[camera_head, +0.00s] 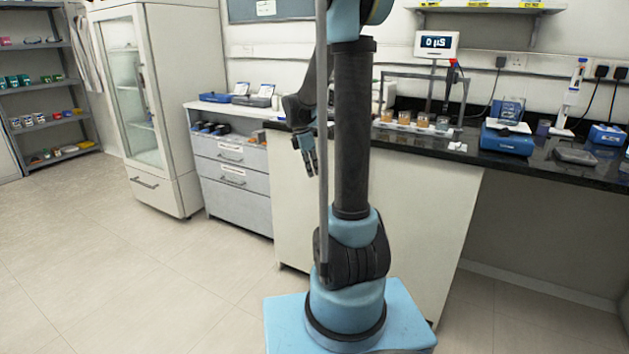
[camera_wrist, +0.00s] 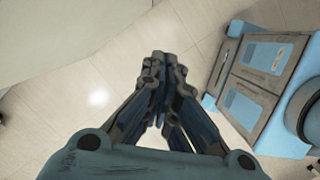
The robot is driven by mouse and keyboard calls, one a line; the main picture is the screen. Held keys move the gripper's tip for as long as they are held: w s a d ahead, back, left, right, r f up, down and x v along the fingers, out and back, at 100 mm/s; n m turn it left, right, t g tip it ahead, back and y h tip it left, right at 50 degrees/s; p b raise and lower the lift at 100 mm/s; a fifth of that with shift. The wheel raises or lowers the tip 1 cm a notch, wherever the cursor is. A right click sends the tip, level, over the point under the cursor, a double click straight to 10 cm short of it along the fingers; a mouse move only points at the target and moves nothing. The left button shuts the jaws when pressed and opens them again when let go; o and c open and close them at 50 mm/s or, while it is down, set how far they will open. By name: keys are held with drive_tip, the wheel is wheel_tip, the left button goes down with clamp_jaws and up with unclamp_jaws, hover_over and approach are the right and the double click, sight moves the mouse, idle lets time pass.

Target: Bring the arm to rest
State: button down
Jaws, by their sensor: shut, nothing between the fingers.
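My gripper (camera_head: 311,165) hangs pointing down to the left of my arm's upright link in the head view, in front of the bench's white side panel. In the wrist view my gripper (camera_wrist: 162,62) has its dark fingertips together, with nothing between them. My blue base shows at the right of that view.
A black-topped bench (camera_head: 405,140) with columns in a rack (camera_head: 410,124), a blue balance (camera_head: 507,139) and a display (camera_head: 436,44) is behind my arm. A grey drawer unit (camera_head: 232,165) and white cabinet (camera_head: 160,105) stand left. Floor (camera_head: 110,270) at front left is clear.

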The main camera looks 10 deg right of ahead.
drive_tip(key=s+r+m+t+y, duration=0.15)
drive_tip(key=s+m, duration=0.25)
drive_tip(key=s, duration=0.4)
drive_tip(key=s+r+m+g, duration=0.15)
drive_tip(key=s+m, duration=0.25)
drive_tip(key=s, duration=0.4)
drive_tip(key=s+f+m, duration=0.2)
drive_tip(key=s+m, duration=0.1)
drive_tip(key=s, duration=0.2)
drive_tip(key=s+a+f+m+t+y, duration=0.1)
drive_tip(key=s+f+m, duration=0.1)
drive_tip(key=s, duration=0.3)
drive_tip(key=s+f+m+t, duration=0.1)
drive_tip(key=s+f+m, duration=0.1)
drive_tip(key=s+m, duration=0.3)
drive_tip(key=shift+s+a+f, duration=0.2)
drive_tip(key=shift+a+f, duration=0.05)
drive_tip(key=shift+a, duration=0.1)
drive_tip(key=shift+w+f, duration=0.2)
drive_tip(key=shift+w, duration=0.25)
